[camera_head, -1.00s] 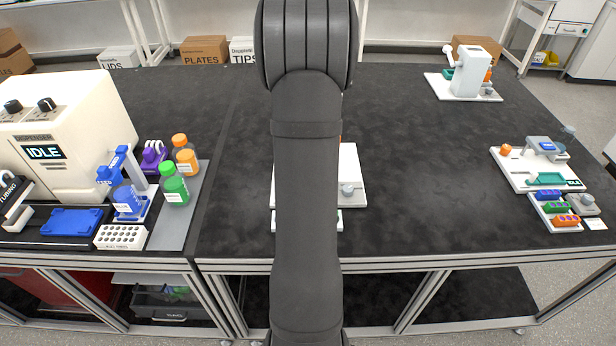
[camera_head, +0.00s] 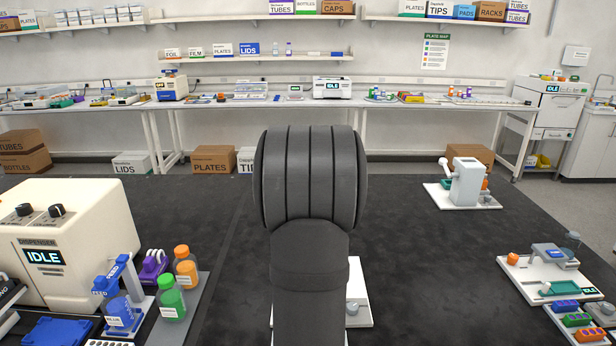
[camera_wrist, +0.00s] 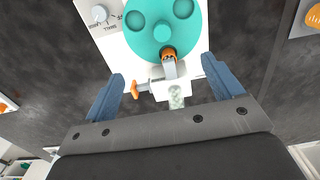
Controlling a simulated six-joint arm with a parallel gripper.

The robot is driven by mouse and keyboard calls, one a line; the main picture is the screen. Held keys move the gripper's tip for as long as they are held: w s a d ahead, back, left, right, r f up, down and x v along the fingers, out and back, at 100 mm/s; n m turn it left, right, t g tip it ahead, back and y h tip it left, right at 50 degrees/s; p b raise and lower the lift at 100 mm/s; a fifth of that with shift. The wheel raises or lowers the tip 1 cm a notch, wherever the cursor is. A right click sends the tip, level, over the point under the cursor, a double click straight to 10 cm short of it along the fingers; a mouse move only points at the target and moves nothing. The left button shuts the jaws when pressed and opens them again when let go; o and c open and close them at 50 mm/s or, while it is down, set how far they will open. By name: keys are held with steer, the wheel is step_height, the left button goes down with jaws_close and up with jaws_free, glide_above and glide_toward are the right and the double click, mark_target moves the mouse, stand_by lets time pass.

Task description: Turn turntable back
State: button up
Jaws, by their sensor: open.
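The teal round turntable (camera_wrist: 150,26) shows in the wrist view at the top, on a white base (camera_wrist: 98,45) with a grey knob (camera_wrist: 99,13). It has round recesses and a small hub. An orange-tipped part (camera_wrist: 168,53) sits at its near edge, above a white bracket with an orange handle (camera_wrist: 134,90) on its left. My gripper (camera_wrist: 172,80) is open, its two blue fingers apart on either side of the bracket. I cannot tell whether they touch anything. In the head view my arm hides the turntable; only part of the white base (camera_head: 358,290) shows.
A dispenser (camera_head: 62,235) reading IDLE stands at left, with blue, green (camera_head: 171,298) and orange (camera_head: 186,268) bottles beside it. A white device (camera_head: 466,184) and a station with a teal tray (camera_head: 565,288) stand at right. Dark bench between is clear.

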steer(key=shift+w+a+r+n, duration=0.1)
steer(key=shift+r+n, duration=0.05)
steer(key=shift+r, duration=0.3)
steer(key=shift+w+a+r+n, duration=0.1)
steer(key=shift+r+n, duration=0.05)
steer(key=shift+r, duration=0.3)
steer(key=c, duration=0.3)
steer(key=shift+f, duration=0.15)
steer(key=shift+c, duration=1.1)
step_height(320, 180, down, 17)
steer(key=shift+f, duration=0.1)
jaws_close()
